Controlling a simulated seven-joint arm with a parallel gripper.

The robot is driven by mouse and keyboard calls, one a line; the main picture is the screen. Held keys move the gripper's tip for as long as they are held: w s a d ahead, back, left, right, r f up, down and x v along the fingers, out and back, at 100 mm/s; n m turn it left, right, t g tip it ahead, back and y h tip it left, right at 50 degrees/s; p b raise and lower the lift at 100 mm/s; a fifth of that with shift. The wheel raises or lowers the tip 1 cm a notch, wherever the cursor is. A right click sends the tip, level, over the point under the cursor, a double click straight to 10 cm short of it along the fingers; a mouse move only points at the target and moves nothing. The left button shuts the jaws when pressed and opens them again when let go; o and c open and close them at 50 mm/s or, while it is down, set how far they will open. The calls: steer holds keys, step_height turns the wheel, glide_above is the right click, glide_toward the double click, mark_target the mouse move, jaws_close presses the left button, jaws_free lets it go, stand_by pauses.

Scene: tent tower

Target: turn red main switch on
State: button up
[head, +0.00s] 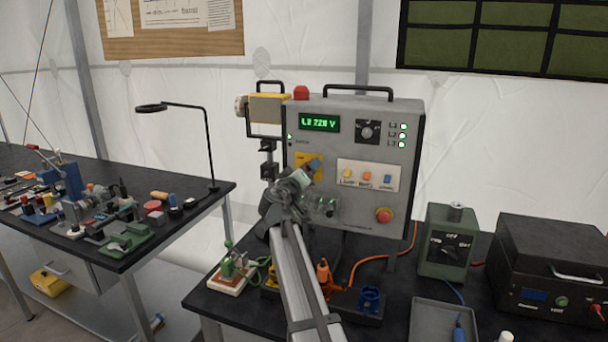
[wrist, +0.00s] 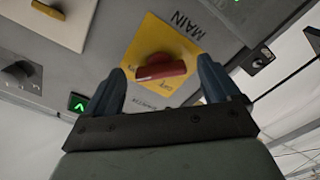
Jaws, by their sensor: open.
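The red main switch (wrist: 161,71) is a bar-shaped knob on a yellow plate (wrist: 174,42) marked MAIN in the wrist view. Its bar lies nearly across that picture. Small lettering on the plate is too blurred to read surely. My gripper (wrist: 162,67) is open, with one blue finger on each side of the knob and visible gaps to both. Whether the fingertips reach the knob's depth is unclear. In the head view my gripper (head: 308,172) is in front of the yellow plate (head: 303,160) on the grey control box (head: 340,220) and hides the red knob.
The box carries a lit display (head: 319,123), a black dial (head: 368,131), a white panel of small switches (head: 368,175) and a red push button (head: 384,215). A green box (head: 447,243) and a black unit (head: 550,265) stand to the right.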

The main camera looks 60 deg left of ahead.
steer(key=v, duration=1.4)
steer(key=shift+a, duration=0.1)
stand_by(0.3)
